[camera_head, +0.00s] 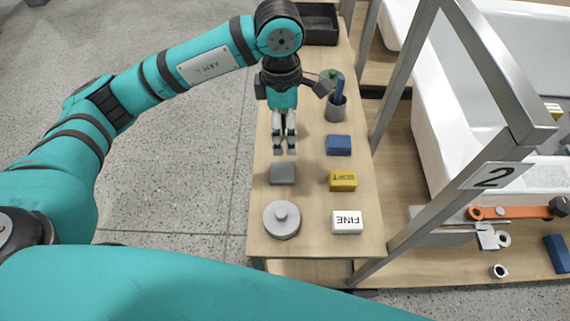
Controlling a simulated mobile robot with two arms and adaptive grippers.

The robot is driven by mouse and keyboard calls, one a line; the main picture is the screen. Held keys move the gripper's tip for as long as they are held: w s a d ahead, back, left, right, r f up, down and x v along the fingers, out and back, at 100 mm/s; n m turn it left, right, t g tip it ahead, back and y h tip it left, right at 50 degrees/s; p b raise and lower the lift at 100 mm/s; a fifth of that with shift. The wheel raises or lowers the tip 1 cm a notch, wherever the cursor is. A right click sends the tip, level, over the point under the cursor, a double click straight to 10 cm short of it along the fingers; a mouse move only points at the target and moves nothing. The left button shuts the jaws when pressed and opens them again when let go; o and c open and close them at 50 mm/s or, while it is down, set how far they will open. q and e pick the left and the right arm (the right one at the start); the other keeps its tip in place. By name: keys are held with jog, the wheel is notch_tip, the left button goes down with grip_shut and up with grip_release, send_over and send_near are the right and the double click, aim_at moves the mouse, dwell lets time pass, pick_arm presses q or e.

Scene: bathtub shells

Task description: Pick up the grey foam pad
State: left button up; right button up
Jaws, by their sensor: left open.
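The grey foam pad (283,174) is a small dark grey block lying flat on the narrow wooden bench (262,222), toward its left edge. My left gripper (285,152) points down just behind the pad in the picture, its two fingers a little apart with nothing between them. The fingertips appear above the bench and apart from the pad, though the exact height is hard to tell. My right gripper is not in view.
A round grey lidded disc (281,221) lies in front of the pad. A yellow block (343,180), a blue block (338,145) and a white "FINE" block (347,221) sit to the right. A cup with tools (336,110) and a dark tray (320,24) stand behind.

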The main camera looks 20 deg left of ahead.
pick_arm(q)
send_over(285, 171)
jog(key=shift+y, duration=0.3)
jog(key=f, duration=0.7)
jog(key=a+f+p, duration=0.1)
jog(key=f, duration=0.3)
jog(key=shift+w+f, duration=0.1)
jog(key=shift+f, duration=0.2)
jog(key=f, duration=0.2)
jog(key=d+f, duration=0.1)
jog(key=f, duration=0.1)
jog(key=shift+s+f+p, duration=0.2)
jog(key=shift+f+p, duration=0.1)
jog(key=shift+f, duration=0.45)
jog(key=shift+c, duration=0.2)
jog(key=c, duration=0.9)
